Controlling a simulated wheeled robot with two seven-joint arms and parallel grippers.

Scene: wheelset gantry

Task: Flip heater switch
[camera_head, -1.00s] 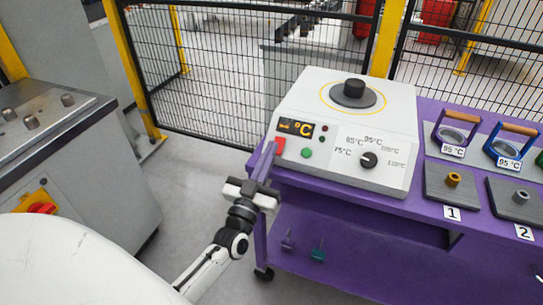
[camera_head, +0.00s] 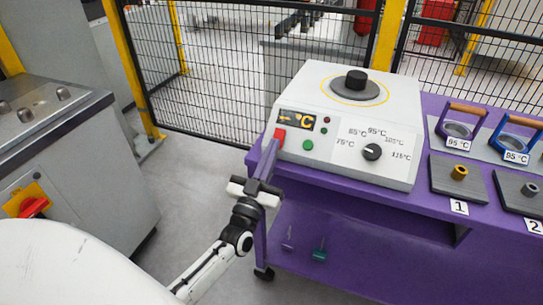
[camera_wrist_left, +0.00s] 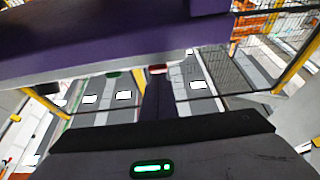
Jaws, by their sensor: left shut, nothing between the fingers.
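The heater (camera_head: 310,110) is a white box with a sloped front on the purple table (camera_head: 340,185) in the head view. Its front carries a red switch (camera_head: 279,136), a green button (camera_head: 308,145), an orange-lit °C display (camera_head: 296,120) and a black temperature dial (camera_head: 372,152). My left gripper (camera_head: 268,152) is shut and empty, its fingers pointing up beside the table's left end, just below and left of the red switch. I cannot tell whether they touch it. The wrist view shows the shut fingers (camera_wrist_left: 157,100) below a purple surface. My right gripper is not in view.
Blue- and purple-framed holders (camera_head: 460,128) with wooden handles and numbered grey blocks (camera_head: 458,178) stand right on the table. A grey cabinet (camera_head: 70,165) with a red knob (camera_head: 33,207) stands left. A mesh fence (camera_head: 215,90) runs behind. Floor between cabinet and table is clear.

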